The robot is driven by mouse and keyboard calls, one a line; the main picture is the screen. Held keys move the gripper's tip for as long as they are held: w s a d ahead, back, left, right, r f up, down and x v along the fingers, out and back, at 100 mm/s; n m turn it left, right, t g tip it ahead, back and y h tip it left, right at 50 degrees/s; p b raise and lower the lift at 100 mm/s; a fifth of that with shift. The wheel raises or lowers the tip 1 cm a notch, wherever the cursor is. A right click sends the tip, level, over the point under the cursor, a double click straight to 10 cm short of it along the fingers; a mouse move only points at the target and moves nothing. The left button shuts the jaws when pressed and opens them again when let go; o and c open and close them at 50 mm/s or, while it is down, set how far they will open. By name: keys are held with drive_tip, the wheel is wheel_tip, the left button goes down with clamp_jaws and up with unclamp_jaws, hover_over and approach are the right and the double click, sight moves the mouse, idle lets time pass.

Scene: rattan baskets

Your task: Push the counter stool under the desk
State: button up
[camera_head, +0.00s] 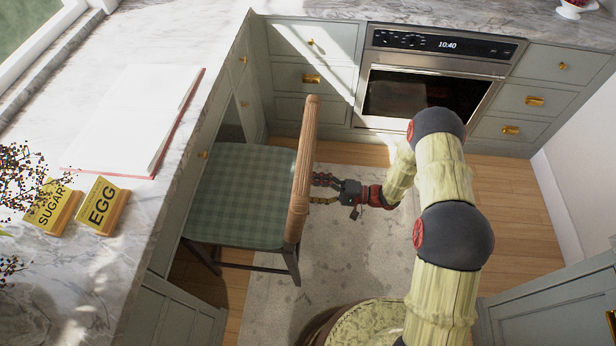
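The counter stool (240,193) has a green checked seat, dark legs and a rounded wooden backrest rail. It stands at the left, with the left part of its seat beneath the edge of the marble-topped desk (150,215). The backrest faces right, towards my arm. My gripper (318,190) is just right of the backrest, with its fingers pointing left at it. The two fingers look spread apart with nothing between them. I cannot tell whether the fingertips touch the backrest.
An open book (135,115) and yellow SUGAR (52,207) and EGG (101,205) signs are on the desk. An oven (430,85) and drawers line the back. A grey rug (340,235) covers the floor. A cabinet (560,305) stands at the lower right.

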drive_tip(key=shift+a, duration=0.9)
drive_tip(key=shift+c, duration=1.3)
drive_tip(key=c, duration=1.9)
